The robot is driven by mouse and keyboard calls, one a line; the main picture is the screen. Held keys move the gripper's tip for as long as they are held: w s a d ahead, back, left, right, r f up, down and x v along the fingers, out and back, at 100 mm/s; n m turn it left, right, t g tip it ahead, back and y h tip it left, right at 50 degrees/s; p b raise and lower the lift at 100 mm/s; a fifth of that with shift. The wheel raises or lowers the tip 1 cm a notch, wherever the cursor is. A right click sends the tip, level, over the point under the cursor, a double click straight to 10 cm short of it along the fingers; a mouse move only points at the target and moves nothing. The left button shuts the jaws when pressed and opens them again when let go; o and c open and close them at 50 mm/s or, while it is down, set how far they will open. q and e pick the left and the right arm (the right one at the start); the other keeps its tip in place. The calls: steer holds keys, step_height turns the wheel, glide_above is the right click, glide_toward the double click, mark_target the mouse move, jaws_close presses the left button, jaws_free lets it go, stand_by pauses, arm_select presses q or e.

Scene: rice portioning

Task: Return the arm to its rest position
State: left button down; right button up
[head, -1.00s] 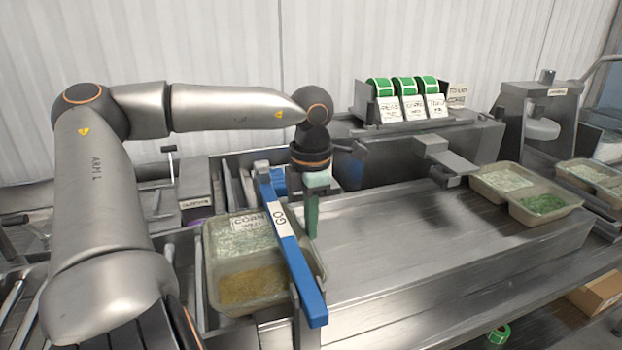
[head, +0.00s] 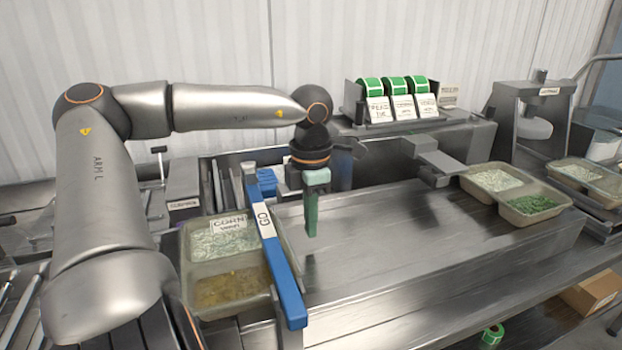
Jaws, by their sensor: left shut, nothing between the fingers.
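My left arm (head: 100,200) reaches in from the left and bends over toward the middle of the counter. My left gripper (head: 311,234) has pale green fingers that point straight down. They are shut with nothing between them, above the metal worktop (head: 400,240) and just right of the blue bar marked GO (head: 283,265). Whether the fingertips touch the worktop is hard to tell. My right gripper is not in view.
A two-part tray (head: 190,310) labelled CORN sits left of the blue bar. Another two-part tray (head: 510,218) with pale and green food sits at right. Green label rolls (head: 396,88) stand at the back. A press-like machine (head: 530,115) stands at back right. The middle worktop is clear.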

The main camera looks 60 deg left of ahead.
arm_select(q)
steer(key=r, duration=0.2)
steer(key=w+r, duration=0.1)
steer(key=r, duration=0.1)
steer(key=shift+d+r, duration=0.1)
steer(key=r, duration=0.5)
steer(key=shift+s+r+p, duration=0.35)
steer(key=shift+s+r, duration=0.05)
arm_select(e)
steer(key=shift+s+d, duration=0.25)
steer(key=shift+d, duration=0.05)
